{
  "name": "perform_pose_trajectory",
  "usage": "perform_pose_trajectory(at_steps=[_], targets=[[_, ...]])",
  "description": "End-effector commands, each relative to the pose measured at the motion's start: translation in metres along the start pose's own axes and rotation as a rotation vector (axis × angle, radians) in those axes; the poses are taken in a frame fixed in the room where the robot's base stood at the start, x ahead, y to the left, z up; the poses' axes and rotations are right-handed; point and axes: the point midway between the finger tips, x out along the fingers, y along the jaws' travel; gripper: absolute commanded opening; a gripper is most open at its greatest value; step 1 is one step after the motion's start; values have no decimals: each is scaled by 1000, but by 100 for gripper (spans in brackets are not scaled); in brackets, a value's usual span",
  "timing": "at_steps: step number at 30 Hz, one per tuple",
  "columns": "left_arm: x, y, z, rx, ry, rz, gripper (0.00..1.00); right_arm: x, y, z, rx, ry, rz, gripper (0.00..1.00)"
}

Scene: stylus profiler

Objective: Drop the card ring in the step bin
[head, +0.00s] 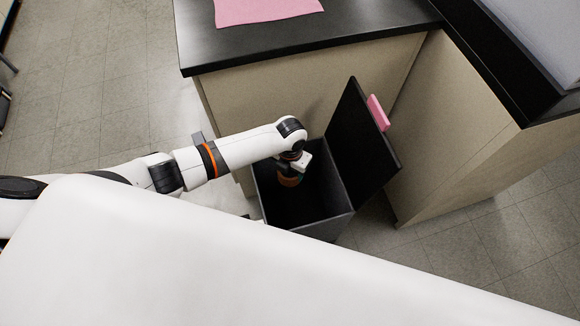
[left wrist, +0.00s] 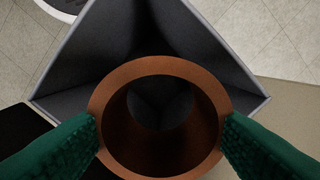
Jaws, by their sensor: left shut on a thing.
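The card ring is a brown, hollow ring (left wrist: 160,68), large in the left wrist view. My left gripper (left wrist: 160,135) is shut on it, with a green finger pad on each side. In the head view the ring (head: 289,181) shows small and partly hidden below my left wrist, at the bin's mouth. The step bin (head: 340,221) is a dark, square-mouthed bin on the floor with its lid (head: 358,140) standing open. In the left wrist view the bin's dark inner walls (left wrist: 110,60) lie beneath the ring. My right gripper is not in view.
A beige cabinet (head: 300,85) with a black top stands just behind the bin, and a pink sheet (head: 265,9) lies on that top. A second cabinet (head: 465,130) stands to the right. A pink piece (head: 378,113) is at the lid's edge. Tiled floor is open at left.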

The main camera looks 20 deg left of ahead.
Motion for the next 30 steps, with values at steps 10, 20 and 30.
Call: perform_pose_trajectory(at_steps=[10,20,30], targets=[[-1,0,0,0,1,0,82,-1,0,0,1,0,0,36],[-3,0,0,0,1,0,84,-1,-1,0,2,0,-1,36],[-60,0,-1,2,5,0,84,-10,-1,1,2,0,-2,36]])
